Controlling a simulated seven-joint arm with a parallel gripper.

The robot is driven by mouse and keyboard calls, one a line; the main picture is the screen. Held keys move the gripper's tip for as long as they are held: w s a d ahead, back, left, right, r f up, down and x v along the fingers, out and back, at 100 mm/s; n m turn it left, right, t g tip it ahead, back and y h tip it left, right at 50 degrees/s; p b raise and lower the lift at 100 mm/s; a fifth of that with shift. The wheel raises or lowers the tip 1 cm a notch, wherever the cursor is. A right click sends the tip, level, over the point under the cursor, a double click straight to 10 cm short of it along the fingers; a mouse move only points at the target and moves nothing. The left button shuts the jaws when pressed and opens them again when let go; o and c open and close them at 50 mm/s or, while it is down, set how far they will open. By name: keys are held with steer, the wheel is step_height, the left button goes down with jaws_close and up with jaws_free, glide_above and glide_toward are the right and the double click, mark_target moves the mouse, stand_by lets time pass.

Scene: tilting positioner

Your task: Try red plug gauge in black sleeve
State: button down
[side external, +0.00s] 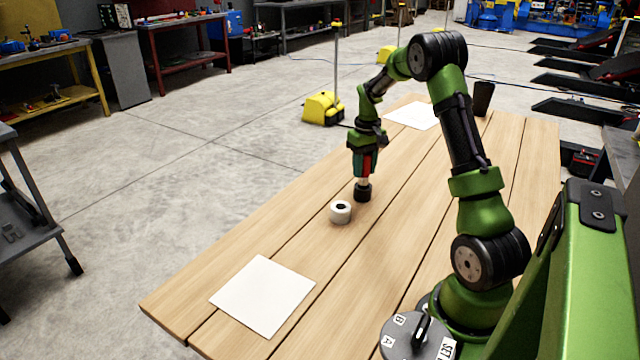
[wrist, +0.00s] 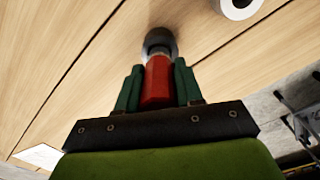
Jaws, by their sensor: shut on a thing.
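My gripper (side external: 364,172) is shut on the red plug gauge, whose red body (wrist: 158,82) shows between the two dark green fingers in the wrist view. The gauge points down, with a paler lower end below the red. The black sleeve (side external: 362,194) stands on the wooden table directly under the gauge. It also shows in the wrist view, dark and round (wrist: 160,38), at the gauge's far end. The pale end meets the sleeve's top. How deep it sits inside is hidden. A white sleeve (side external: 341,213) with a dark bore stands beside the black one.
A white square sheet (side external: 262,294) lies on the near left of the table (side external: 330,290), and another (side external: 412,115) at the far end. A dark cup-like object (side external: 483,98) stands at the far right. A grey lettered disc (side external: 395,345) is at the near edge.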

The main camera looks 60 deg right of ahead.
steer(key=shift+f, duration=1.35)
stand_by(0.6)
stand_by(0.8)
steer(key=shift+r, duration=3.75)
steer(key=shift+w+a, duration=0.1)
